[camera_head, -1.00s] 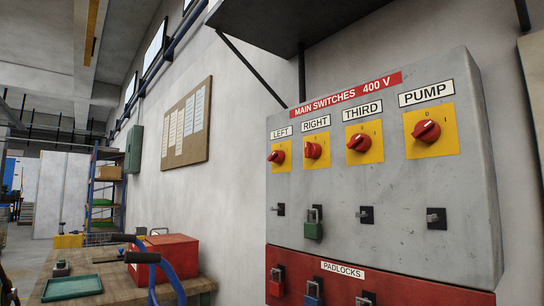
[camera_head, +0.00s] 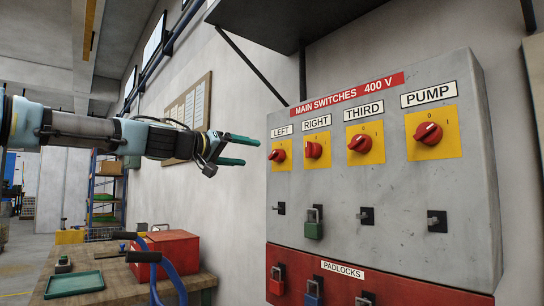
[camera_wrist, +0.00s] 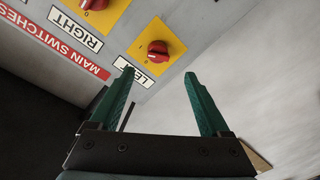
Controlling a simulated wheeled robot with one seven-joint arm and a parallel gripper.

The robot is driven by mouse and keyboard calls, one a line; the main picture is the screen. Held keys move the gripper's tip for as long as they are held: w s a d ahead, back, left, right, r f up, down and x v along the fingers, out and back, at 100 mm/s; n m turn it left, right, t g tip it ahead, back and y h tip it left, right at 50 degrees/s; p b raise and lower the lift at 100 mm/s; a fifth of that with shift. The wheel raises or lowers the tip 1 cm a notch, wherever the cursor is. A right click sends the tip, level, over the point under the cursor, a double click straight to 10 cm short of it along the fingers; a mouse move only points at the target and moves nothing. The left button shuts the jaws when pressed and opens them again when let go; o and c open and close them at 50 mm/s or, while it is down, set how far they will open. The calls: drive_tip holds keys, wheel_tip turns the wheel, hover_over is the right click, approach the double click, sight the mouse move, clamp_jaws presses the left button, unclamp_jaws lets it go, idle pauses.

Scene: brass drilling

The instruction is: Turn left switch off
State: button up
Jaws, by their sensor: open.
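The left switch (camera_head: 277,156) is a red rotary knob on a yellow plate under the LEFT label, at the left end of the grey panel (camera_head: 390,200). In the wrist view the left switch (camera_wrist: 158,47) shows just beyond the fingertips, between their lines. My gripper (camera_head: 250,151) is open and empty, to the left of the left switch, with its green fingers pointing at the panel. Both fingers also show in the wrist view (camera_wrist: 159,74). A small gap seems to lie between fingertips and knob. The knob's exact setting is too small to tell.
The right switch (camera_head: 313,150), third switch (camera_head: 359,143) and pump switch (camera_head: 428,132) sit in a row to the right. A green padlock (camera_head: 314,230) hangs below the right switch. A dark shelf (camera_head: 285,20) overhangs the panel. A workbench with a red box (camera_head: 172,258) stands lower left.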

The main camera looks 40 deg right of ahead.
sight(272, 154)
drive_tip(key=shift+w+d+r+p, duration=0.1)
drive_tip(key=shift+d+p, duration=0.85)
drive_tip(key=shift+d, duration=0.85)
drive_tip(key=shift+w+d+r+p, duration=0.1)
drive_tip(key=shift+d+p, duration=0.8)
drive_tip(key=shift+d, duration=0.85)
drive_tip(key=shift+w+d+r+p, duration=0.1)
drive_tip(key=shift+d+p, duration=0.85)
drive_tip(key=shift+d, duration=0.85)
drive_tip(key=shift+s, duration=0.1)
clamp_jaws()
